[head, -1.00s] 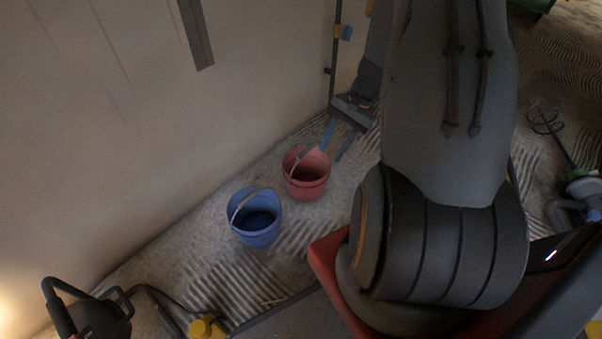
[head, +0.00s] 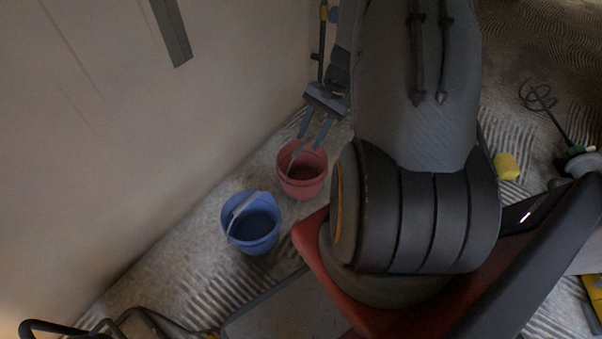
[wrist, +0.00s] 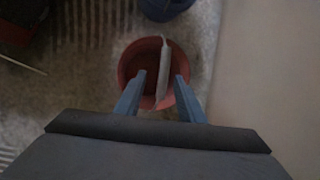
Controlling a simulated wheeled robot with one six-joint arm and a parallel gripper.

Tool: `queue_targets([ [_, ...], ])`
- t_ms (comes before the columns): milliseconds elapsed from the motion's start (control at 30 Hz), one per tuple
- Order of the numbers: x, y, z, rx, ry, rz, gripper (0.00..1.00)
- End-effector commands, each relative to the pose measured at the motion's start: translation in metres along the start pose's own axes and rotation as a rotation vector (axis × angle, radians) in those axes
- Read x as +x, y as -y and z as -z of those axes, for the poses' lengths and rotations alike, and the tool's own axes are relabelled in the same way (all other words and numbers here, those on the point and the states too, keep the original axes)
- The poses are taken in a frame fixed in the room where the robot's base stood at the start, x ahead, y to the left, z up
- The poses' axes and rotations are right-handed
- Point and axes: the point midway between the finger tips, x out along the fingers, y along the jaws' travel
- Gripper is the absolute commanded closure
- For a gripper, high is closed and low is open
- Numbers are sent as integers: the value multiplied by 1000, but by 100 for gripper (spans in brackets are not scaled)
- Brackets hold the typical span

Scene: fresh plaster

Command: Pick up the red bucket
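The red bucket (head: 304,181) stands upright on the floor near the wall in the head view, with its pale handle lying across its mouth. In the wrist view the red bucket (wrist: 127,68) is just beyond my fingertips, and its handle runs between them in the picture. My gripper (head: 312,147) is open, its two blue fingers pointing down at the bucket's far rim in the head view. It also shows in the wrist view (wrist: 160,76) with a clear gap between the fingers. I cannot tell whether the fingers touch the bucket or handle.
A blue bucket (head: 236,207) stands close beside the red one, nearer to me. The wall (head: 130,130) rises close on the left. A mixer with a wire whisk (head: 540,97) lies at the right, and black tubing (head: 60,328) is at the lower left.

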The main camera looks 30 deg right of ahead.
Motion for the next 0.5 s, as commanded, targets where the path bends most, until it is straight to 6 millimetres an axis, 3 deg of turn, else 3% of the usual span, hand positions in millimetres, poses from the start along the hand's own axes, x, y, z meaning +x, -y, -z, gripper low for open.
queue_targets([
  [400, 46, 7, 0, -2, 1, -2, 64],
  [500, 49, 7, 0, -1, 0, -1, 64],
])
